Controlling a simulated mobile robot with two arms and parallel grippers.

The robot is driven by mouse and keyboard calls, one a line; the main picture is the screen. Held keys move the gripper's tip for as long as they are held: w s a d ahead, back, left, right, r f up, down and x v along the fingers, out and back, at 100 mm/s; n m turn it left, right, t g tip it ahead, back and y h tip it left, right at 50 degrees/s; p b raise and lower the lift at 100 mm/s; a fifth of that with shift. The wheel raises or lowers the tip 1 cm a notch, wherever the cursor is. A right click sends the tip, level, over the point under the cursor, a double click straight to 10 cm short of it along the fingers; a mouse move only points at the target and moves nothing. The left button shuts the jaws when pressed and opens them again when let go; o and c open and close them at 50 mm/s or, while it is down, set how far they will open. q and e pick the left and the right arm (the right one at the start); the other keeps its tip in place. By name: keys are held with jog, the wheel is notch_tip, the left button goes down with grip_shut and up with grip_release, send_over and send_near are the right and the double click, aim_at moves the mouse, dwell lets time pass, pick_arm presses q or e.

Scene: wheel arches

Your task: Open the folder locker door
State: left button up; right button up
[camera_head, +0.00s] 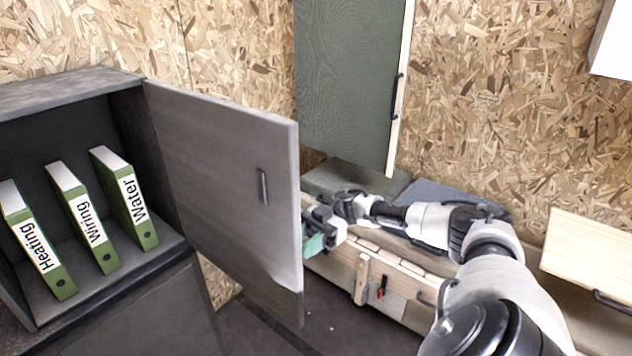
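The folder locker (70,90) is a dark grey box at the left, with its front open. Its grey door (220,180) stands swung wide open to the right, hinged near the locker's right side. A small dark handle (263,187) is on the door face turned towards me. My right gripper (312,238) is at the door's free edge, partly behind it. The door hides part of its fingers, so I cannot tell whether they are apart or touching the door. My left gripper is not in view.
Three green folders labelled Heating (38,245), Wiring (85,220) and Water (127,200) stand tilted inside the locker. A dark green cabinet door (350,70) hangs behind. A low wooden chest (385,285) is beyond my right arm. A pale wooden panel (590,250) is at right.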

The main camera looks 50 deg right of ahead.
jog(key=d+b, duration=0.2)
jog(key=d, duration=0.6)
jog(key=shift+d, duration=0.15)
jog(key=shift+s+f, duration=0.1)
